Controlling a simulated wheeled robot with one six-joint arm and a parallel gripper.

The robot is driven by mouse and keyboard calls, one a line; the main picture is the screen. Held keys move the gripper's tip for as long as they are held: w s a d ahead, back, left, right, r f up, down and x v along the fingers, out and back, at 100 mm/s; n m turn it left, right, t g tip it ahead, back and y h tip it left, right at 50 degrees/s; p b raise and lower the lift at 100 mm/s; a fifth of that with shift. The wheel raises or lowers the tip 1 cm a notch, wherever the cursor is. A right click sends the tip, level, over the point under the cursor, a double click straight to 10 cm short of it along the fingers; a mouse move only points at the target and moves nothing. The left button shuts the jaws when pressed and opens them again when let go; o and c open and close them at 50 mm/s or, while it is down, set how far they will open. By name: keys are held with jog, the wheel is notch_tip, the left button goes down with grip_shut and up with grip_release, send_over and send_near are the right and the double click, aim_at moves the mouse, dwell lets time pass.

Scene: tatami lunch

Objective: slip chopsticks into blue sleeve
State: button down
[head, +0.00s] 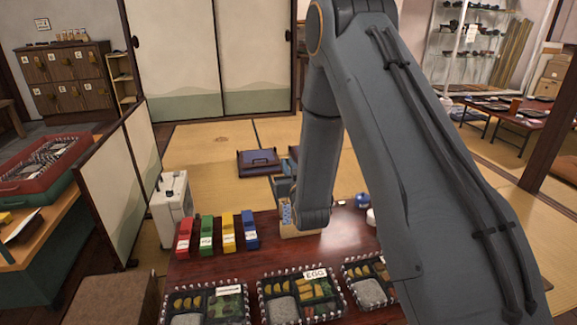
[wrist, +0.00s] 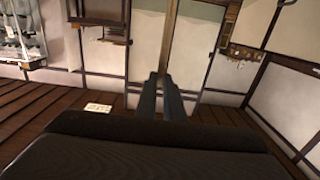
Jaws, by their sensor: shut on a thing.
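The blue sleeve (head: 249,230) stands at the right end of a row of coloured sleeves on the dark red table (head: 205,268). My gripper is mostly hidden behind my arm in the head view. In the wrist view, my gripper (wrist: 162,82) shows as two dark, narrow bars close together at the middle. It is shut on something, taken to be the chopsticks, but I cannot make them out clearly. I cannot tell how far the gripper is from the blue sleeve.
Red (head: 185,236), green (head: 207,236) and yellow (head: 228,234) sleeves stand left of the blue one. Lunch boxes (head: 207,302) line the table's near edge. A pale box (head: 300,233) stands beside my arm. A white dispenser (head: 172,210) stands beyond the table's left edge.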

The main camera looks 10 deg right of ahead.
jog(key=shift+f, duration=0.15)
jog(key=shift+f+b, duration=0.3)
jog(key=shift+f, duration=0.05)
jog(key=shift+f+b, duration=0.35)
jog(key=shift+f, duration=0.25)
dwell(0.3)
jog(key=shift+f+b, duration=0.35)
jog(key=shift+f, duration=0.35)
jog(key=shift+f, duration=0.3)
jog(key=shift+f+b, duration=0.35)
jog(key=shift+f, duration=0.45)
dwell(0.4)
jog(key=c, duration=1.3)
grip_release()
